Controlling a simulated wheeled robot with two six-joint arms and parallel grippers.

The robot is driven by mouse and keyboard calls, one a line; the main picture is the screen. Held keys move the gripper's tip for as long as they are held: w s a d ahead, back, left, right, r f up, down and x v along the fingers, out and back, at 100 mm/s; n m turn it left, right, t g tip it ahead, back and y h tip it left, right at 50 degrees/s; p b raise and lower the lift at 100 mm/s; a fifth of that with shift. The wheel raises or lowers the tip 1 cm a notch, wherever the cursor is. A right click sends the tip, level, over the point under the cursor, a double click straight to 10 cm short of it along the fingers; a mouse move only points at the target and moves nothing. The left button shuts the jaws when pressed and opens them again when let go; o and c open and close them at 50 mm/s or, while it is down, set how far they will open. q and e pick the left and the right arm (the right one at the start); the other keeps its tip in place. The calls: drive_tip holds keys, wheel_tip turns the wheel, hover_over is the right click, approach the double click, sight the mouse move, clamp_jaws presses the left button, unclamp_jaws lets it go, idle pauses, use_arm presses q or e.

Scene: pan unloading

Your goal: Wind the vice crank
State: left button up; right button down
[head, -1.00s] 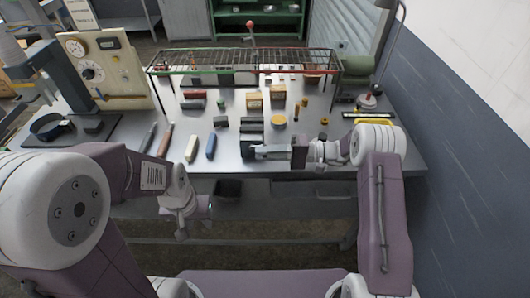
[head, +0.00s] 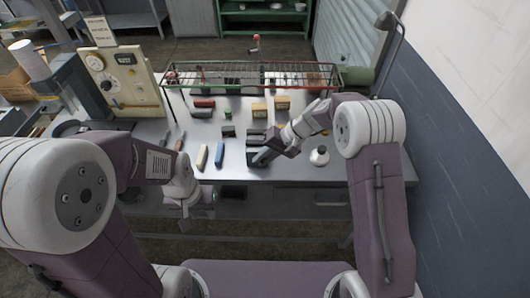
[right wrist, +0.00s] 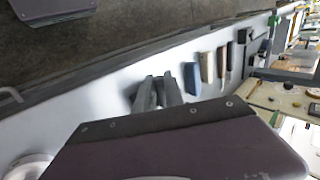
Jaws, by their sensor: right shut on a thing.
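A dark grey block-like thing, seemingly the vice (head: 256,137), is near the front middle of the bench; the arm partly covers it.
A blue block (head: 219,155) and a cream block (head: 202,157) lie left of the vice. A wire rack (head: 250,75) spans the back. A white round piece (head: 320,156) stands to the right. A gauge panel (head: 120,65) stands at the left. Small boxes lie behind.

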drive_tip(key=shift+a+h+p, duration=0.55)
drive_tip(key=shift+h+p, duration=0.95)
drive_tip(key=shift+p, duration=0.15)
drive_tip(key=shift+a+h+p, duration=0.55)
drive_tip(key=shift+h+p, duration=0.95)
drive_tip(key=shift+p, duration=0.1)
drive_tip(key=shift+a+h+p, duration=0.55)
drive_tip(key=shift+h+p, duration=0.95)
drive_tip(key=shift+p, duration=0.15)
drive_tip(key=shift+s, duration=0.1)
drive_tip(key=c, duration=1.4)
unclamp_jaws()
drive_tip(key=shift+c, duration=0.2)
wheel_tip(320, 180, up, 9)
drive_tip(key=a+b, duration=0.1)
drive_tip(key=shift+b, duration=0.35)
